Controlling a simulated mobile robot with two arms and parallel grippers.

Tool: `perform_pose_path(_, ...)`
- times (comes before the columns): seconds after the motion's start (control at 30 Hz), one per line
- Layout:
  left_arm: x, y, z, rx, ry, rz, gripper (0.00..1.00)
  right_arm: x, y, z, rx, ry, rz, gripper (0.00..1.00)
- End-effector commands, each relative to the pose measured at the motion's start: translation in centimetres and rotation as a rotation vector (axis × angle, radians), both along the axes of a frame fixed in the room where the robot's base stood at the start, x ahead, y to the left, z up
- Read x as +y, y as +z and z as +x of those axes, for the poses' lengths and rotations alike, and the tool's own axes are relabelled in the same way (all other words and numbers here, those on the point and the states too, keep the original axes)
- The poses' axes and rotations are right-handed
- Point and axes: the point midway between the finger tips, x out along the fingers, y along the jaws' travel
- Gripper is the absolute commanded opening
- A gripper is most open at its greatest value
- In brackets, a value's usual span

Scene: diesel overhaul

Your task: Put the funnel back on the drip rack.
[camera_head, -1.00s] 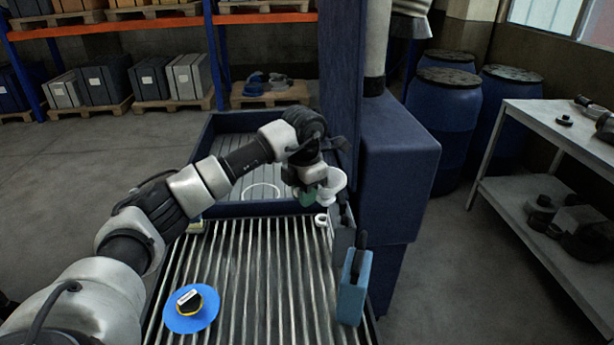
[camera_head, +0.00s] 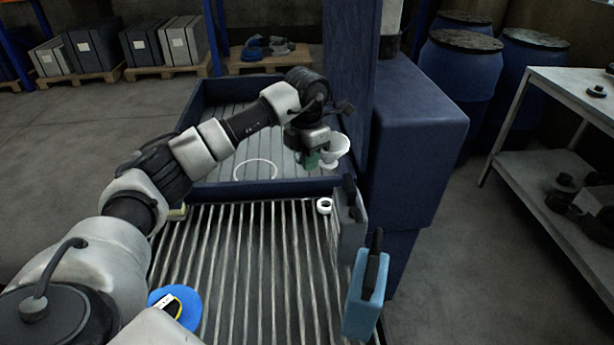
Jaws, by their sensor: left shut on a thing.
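My left gripper (camera_head: 316,156) is shut on the white funnel (camera_head: 335,148). It holds the funnel by its side, wide mouth up, above the right part of the ribbed blue-walled tray behind the slatted surface. A thin pale ring (camera_head: 255,169) shows in this tray, to the left of the funnel. I cannot tell for sure which part is the drip rack; the blue-walled tray (camera_head: 196,120) may be it. The funnel's lower end is partly hidden, and its height above the tray is unclear. My right gripper is not in view.
The slatted surface (camera_head: 250,262) carries a blue disc (camera_head: 188,305), a small white ring (camera_head: 324,205), a grey upright block (camera_head: 350,222) and a blue one (camera_head: 364,296). A tall navy column and housing (camera_head: 415,150) stand close to the funnel's right.

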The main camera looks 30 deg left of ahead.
Motion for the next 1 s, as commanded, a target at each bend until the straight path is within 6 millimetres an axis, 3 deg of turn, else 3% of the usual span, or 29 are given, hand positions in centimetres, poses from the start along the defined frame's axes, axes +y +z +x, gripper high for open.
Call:
perform_pose_path(0.03, 0.0, -1.2, 0.0, -0.001, 0.000, 0.000, 0.00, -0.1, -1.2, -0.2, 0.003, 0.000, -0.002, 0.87)
perform_pose_path(0.2, 0.0, -2.9, 0.0, -0.001, 0.000, 0.000, 0.00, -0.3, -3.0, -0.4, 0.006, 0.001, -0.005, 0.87)
perform_pose_path(0.67, 0.0, -5.5, 0.0, 0.000, 0.000, 0.000, 0.00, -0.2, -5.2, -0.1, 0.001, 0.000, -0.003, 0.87)
perform_pose_path(1.0, 0.0, -10.0, 0.0, 0.000, 0.000, -0.001, 0.00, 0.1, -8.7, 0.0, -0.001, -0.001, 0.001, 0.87)
